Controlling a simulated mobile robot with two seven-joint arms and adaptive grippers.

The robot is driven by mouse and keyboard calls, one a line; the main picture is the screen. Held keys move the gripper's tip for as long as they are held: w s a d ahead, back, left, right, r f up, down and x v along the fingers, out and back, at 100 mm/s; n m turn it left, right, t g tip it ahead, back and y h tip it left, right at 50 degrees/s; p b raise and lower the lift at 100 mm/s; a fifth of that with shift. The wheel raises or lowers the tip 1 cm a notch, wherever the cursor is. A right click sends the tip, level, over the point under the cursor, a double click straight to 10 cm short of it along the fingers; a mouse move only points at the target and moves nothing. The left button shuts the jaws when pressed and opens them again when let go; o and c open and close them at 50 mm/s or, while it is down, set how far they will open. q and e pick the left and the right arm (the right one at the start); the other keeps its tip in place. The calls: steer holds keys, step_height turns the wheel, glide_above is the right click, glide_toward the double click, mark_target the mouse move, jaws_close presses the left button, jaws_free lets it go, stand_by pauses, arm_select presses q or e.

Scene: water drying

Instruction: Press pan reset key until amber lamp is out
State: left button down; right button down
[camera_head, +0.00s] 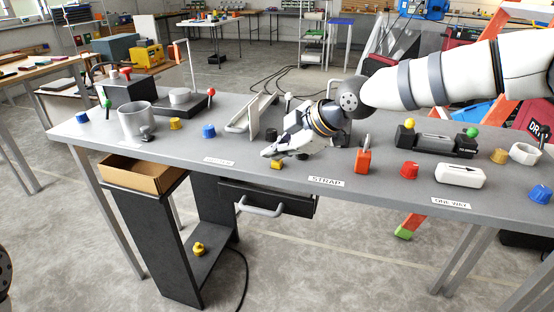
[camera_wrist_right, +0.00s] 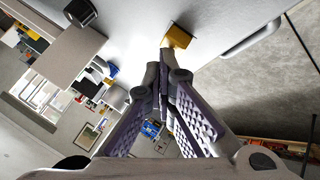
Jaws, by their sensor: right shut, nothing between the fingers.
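My right gripper (camera_head: 270,152) is shut and empty, low over the front middle of the grey table. Its fingers also show in the right wrist view (camera_wrist_right: 165,75). A small yellow block (camera_head: 276,165) sits at the table's front edge, just beside the fingertips; in the right wrist view the yellow block (camera_wrist_right: 178,37) lies just beyond them. I cannot tell whether they touch. A dark device with a pale round disc (camera_head: 180,96) stands at the back left. I cannot tell which part is the pan reset key or the amber lamp. My left gripper is not in view.
A grey mug (camera_head: 136,120), a blue knob (camera_head: 209,131) and a yellow knob (camera_head: 175,124) stand left of the gripper. A drawer handle (camera_head: 260,208) juts out below the table edge.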

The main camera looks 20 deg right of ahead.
mark_target(276, 163)
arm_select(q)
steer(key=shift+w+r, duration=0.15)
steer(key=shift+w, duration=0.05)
arm_select(e)
steer(key=shift+r, duration=0.75)
steer(key=shift+r+p, duration=0.6)
steer(key=shift+r, duration=1.95)
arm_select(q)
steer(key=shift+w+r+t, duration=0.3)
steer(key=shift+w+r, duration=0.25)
